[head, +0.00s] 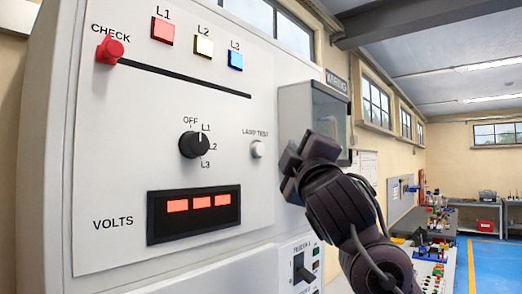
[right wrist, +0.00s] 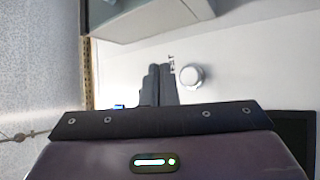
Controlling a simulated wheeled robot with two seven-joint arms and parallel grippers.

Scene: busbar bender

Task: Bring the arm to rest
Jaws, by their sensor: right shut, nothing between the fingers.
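My right gripper (head: 291,168) is in front of the grey panel (head: 130,130), to the right of the white LAMP TEST button (head: 257,149) and a little lower in the head view. Its fingers are together with nothing between them. In the right wrist view the shut fingers (right wrist: 158,84) point at the panel, and the round button (right wrist: 190,76) shows just to their right, apart from them in the picture. Whether the fingertips touch the panel cannot be told. My left gripper is in neither view.
The panel carries a red CHECK knob (head: 110,50), a black rotary selector (head: 193,144), red, yellow and blue lamps, and a lit VOLTS display (head: 193,213). A grey box (head: 318,110) juts out behind my right arm. Workbenches and open blue floor (head: 495,262) lie far right.

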